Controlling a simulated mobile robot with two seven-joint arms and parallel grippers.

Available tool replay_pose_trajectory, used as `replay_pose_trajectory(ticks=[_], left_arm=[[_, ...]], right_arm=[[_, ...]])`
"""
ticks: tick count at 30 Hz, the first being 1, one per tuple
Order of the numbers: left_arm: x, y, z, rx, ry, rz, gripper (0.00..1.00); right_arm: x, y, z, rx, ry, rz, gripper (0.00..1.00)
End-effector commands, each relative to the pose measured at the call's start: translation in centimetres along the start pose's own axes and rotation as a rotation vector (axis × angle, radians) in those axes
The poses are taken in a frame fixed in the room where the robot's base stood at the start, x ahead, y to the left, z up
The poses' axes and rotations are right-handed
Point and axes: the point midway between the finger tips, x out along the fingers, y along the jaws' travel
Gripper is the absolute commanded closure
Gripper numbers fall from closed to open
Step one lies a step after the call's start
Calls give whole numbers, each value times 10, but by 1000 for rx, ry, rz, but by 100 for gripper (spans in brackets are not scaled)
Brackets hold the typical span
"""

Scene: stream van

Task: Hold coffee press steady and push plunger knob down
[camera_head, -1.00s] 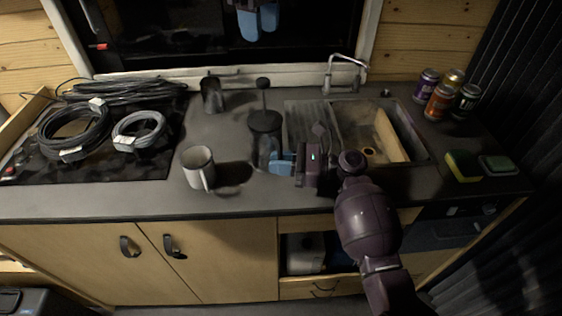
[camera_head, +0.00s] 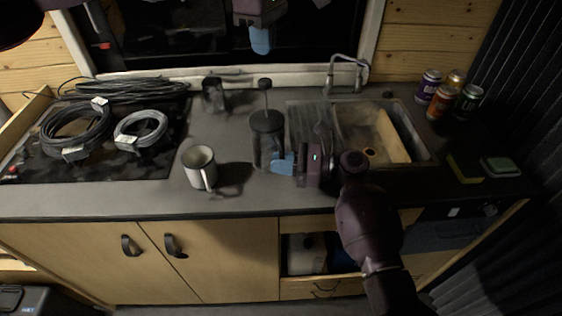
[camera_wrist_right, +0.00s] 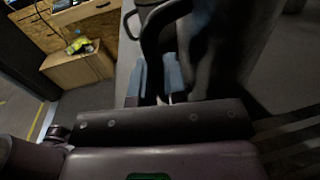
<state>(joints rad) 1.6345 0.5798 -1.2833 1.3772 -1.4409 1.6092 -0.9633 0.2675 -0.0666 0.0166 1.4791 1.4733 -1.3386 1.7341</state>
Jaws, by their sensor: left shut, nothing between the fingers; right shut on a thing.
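The coffee press (camera_head: 267,138) stands upright on the dark counter, left of the sink. Its plunger knob (camera_head: 264,84) sits high on a raised thin rod. My right gripper (camera_head: 284,162) is at the press's right side, shut on its handle. In the right wrist view, the dark curved handle (camera_wrist_right: 150,32) passes between the blue fingers (camera_wrist_right: 158,78), and the dark press body is close by. My left gripper (camera_head: 261,42) is above the knob in the picture, apart from it, with its blue fingers together and empty.
A mug (camera_head: 199,167) stands left of the press, and a dark cup (camera_head: 214,95) behind. The sink (camera_head: 420,135) with its tap (camera_head: 345,72) is to the right. Cable coils (camera_head: 75,130) cover the left side. Several cans (camera_head: 440,102) stand at the far right.

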Motion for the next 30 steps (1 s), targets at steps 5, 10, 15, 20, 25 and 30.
replay_pose_trajectory(ticks=[5, 10, 15, 20, 25, 30], left_arm=[[18, 0, 0, 0, -1, -3, 100], [33, 0, 0, 0, -1, -2, 100], [39, 0, 0, 0, 0, -1, 100], [39, 0, 0, 0, 0, -1, 100], [39, 0, 0, 1, -1, -1, 100], [39, 0, 0, 1, -1, -1, 100]], right_arm=[[0, 0, 0, 0, -1, 0, 100], [0, 0, 0, 0, -1, 0, 100], [0, 0, 0, 0, 0, 0, 100], [0, 0, 0, 0, -1, 0, 100], [0, 0, 0, 0, -1, 0, 100], [0, 0, 0, 0, -1, 0, 100]])
